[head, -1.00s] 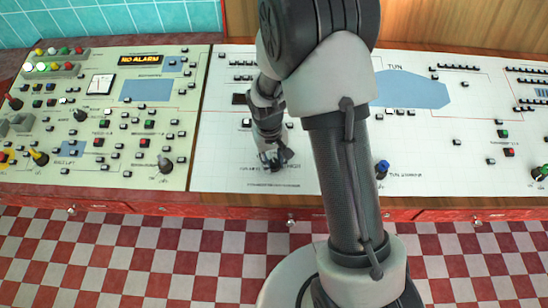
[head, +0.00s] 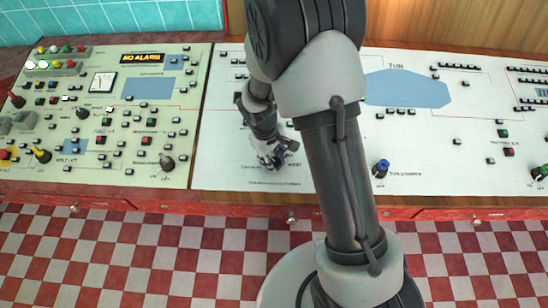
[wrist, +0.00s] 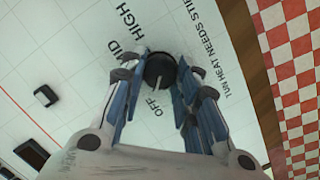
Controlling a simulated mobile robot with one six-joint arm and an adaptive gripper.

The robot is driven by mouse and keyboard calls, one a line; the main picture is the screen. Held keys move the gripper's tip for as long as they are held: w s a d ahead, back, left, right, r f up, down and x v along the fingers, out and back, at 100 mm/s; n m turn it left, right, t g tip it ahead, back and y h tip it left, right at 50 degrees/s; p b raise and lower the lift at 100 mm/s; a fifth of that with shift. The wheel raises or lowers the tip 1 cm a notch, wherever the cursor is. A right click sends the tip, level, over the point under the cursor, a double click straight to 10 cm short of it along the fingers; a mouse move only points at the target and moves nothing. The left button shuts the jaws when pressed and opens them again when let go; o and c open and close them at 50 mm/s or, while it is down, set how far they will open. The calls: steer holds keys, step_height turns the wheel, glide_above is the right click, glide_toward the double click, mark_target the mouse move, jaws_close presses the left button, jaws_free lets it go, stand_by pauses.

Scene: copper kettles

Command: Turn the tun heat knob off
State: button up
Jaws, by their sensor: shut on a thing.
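The tun heat knob (wrist: 159,68) is black with a white pointer line, on the white panel (wrist: 60,40). In the wrist view it sits between my gripper's fingers. Its line points down toward the printed OFF; MID and HIGH are printed to its upper left. My gripper (wrist: 157,82) is shut on the knob, one blue-grey finger on each side. In the head view my gripper (head: 272,158) is down at the panel's front part, left of my arm, and hides the knob.
A blue-topped knob (head: 382,167) stands right of my arm. The cream panel (head: 120,125) at left carries several knobs, buttons and a NO ALARM display (head: 143,58). Small dark buttons stud the white panel. The chequered floor (head: 120,250) lies in front.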

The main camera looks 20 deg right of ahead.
steer(key=o, duration=1.1)
steer(key=shift+r, duration=0.1)
steer(key=r, duration=0.4)
steer(key=a+r, duration=0.1)
steer(key=r, duration=0.6)
steer(key=shift+s+a+r, duration=0.1)
steer(key=shift+a+r, duration=0.25)
steer(key=shift+a, duration=0.05)
